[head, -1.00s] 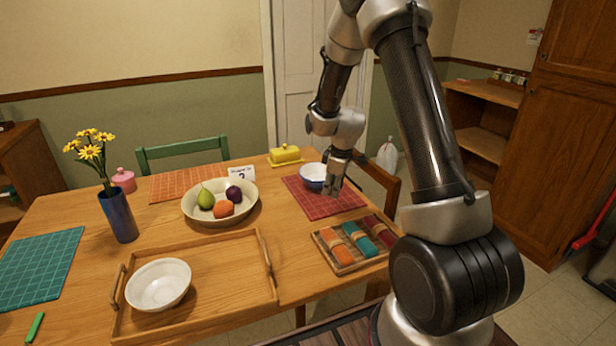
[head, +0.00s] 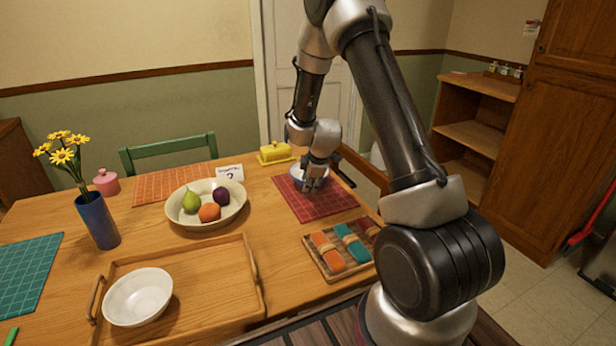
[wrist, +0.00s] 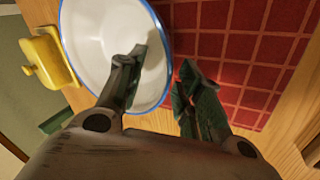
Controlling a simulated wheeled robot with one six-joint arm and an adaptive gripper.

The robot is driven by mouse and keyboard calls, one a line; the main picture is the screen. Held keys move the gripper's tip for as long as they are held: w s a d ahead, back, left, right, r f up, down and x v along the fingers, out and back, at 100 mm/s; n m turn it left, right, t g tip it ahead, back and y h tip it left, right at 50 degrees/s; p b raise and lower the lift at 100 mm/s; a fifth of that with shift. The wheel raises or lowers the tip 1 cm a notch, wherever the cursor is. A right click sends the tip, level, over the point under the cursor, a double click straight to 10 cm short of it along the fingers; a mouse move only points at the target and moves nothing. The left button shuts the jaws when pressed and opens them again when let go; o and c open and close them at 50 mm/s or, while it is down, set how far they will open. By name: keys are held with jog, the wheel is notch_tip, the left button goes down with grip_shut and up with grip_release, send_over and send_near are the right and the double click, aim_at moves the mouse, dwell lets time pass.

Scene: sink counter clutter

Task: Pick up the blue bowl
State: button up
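The blue bowl (head: 296,179), white inside with a blue rim, stands upright on the red placemat (head: 327,207) near the table's far right side. My gripper (head: 314,186) is low at the bowl and hides part of it in the head view. In the wrist view my gripper (wrist: 161,60) is open, with its fingers apart. One finger is over the inside of the bowl (wrist: 98,35) and the other is outside the rim, over the red placemat (wrist: 240,60). I cannot tell whether either finger touches the bowl.
A yellow butter dish (head: 275,153) is behind the bowl. A fruit bowl (head: 182,215) is to its left, and a small tray of rolled cloths (head: 335,272) is in front. A wooden tray (head: 215,290) holds a white bowl (head: 138,297). A chair (head: 360,170) stands at the right edge.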

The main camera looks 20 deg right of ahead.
jog(key=shift+w+f, duration=0.15)
jog(key=shift+f, duration=0.2)
jog(key=shift+c, duration=0.4)
grip_shut()
jog(key=shift+r, duration=0.1)
